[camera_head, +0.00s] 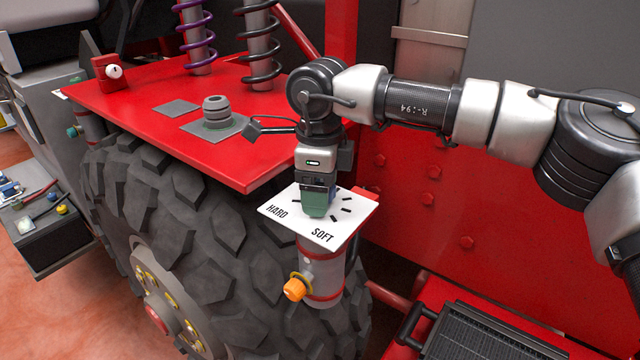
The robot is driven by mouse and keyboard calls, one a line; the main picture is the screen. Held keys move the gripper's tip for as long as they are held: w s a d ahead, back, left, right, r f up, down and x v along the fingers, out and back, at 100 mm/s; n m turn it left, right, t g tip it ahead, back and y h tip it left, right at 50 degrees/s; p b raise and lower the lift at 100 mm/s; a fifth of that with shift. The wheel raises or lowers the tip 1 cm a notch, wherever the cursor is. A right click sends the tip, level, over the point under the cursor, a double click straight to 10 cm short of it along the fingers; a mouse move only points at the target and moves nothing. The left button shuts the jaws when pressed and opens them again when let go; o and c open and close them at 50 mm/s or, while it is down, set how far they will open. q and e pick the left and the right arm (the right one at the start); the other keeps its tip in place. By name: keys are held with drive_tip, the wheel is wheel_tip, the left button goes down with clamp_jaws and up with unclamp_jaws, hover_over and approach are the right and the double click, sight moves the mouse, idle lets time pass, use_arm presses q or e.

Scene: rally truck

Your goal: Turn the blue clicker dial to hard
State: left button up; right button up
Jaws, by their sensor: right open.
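A white plate (278,208) marked HARD at its left and SOFT at its front has several black tick marks. It sits on top of a grey and red cylinder in front of the tire. My right gripper (317,198) points straight down at the middle of the plate. A blue-green block shows at its lower end, over the plate; I cannot tell whether this is the dial or the fingertips. The jaws are open, and the gripper covers the plate's centre, so the dial's setting is hidden. My left gripper is not in view.
An orange knob (294,290) sticks out from the cylinder below the plate. A red panel (190,115) with coil springs lies behind, over the large tire (190,210). A small teal knob (72,131) shows at far left. A black ridged box (480,335) is at lower right.

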drive_tip(key=c, duration=0.9)
drive_tip(key=shift+c, duration=0.2)
drive_tip(key=n+b, duration=0.1)
drive_tip(key=n, duration=0.2)
drive_tip(key=n+b, duration=0.1)
drive_tip(key=n, duration=0.2)
drive_tip(key=shift+n, duration=0.3)
drive_tip(key=n, duration=0.4)
drive_tip(key=shift+s+n+b, duration=0.1)
drive_tip(key=shift+n+b, duration=0.2)
drive_tip(key=shift+b, duration=0.05)
drive_tip(key=n, duration=0.4)
drive_tip(key=shift+d+r+n, duration=0.1)
drive_tip(key=shift+n, duration=0.2)
